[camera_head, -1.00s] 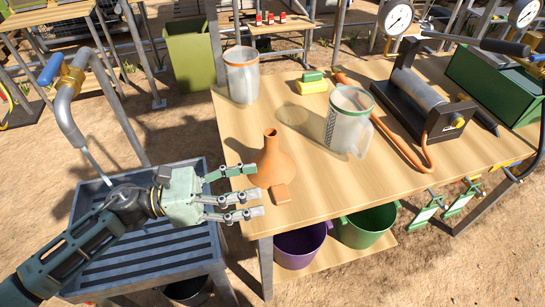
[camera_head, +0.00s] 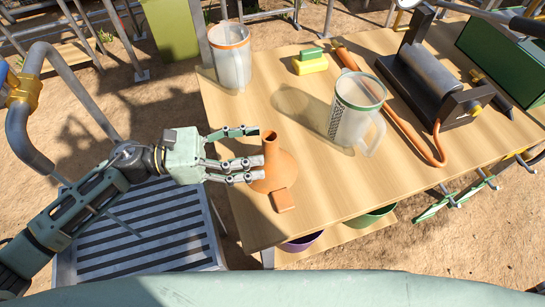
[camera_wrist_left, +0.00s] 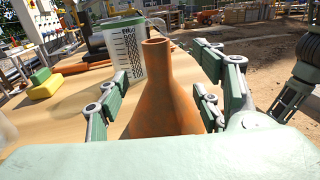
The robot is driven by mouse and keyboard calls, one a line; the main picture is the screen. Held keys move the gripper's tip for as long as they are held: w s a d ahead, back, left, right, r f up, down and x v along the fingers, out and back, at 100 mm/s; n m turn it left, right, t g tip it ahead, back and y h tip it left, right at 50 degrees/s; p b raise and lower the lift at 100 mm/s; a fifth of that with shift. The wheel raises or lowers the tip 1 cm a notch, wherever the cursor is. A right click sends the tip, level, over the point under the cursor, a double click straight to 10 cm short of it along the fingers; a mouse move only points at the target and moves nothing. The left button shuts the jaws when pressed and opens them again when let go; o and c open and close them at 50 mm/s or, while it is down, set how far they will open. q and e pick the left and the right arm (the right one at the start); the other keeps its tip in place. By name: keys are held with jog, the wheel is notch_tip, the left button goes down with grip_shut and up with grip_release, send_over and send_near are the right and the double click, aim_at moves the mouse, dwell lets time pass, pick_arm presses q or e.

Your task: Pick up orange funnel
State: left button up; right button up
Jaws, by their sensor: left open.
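The orange funnel (camera_head: 274,167) stands on the wooden table near its left edge, wide end down and narrow spout up. My left gripper (camera_head: 258,154) is open at the funnel's left side, its fingers pointing right toward it. In the left wrist view the funnel (camera_wrist_left: 161,95) stands between the open fingers of the left gripper (camera_wrist_left: 160,103), with its spout rising above them. I cannot tell whether any finger touches it. My right gripper is not in view.
A small orange block (camera_head: 283,200) lies just in front of the funnel. A clear measuring jug (camera_head: 352,115) stands to the right, and an orange-rimmed container (camera_head: 231,62) behind. A yellow-green sponge (camera_head: 310,64) and a roller device (camera_head: 428,75) are farther back. A slatted metal cart (camera_head: 140,228) stands left.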

aim_at(271, 144)
pick_arm(q)
jog(key=d+p, duration=0.1)
jog(key=d, duration=0.1)
jog(key=w+d+p, duration=0.1)
jog(key=shift+d+r, duration=0.1)
jog(key=shift+d, duration=0.65)
jog(key=c, duration=1.1)
jog(key=shift+c, duration=1.4)
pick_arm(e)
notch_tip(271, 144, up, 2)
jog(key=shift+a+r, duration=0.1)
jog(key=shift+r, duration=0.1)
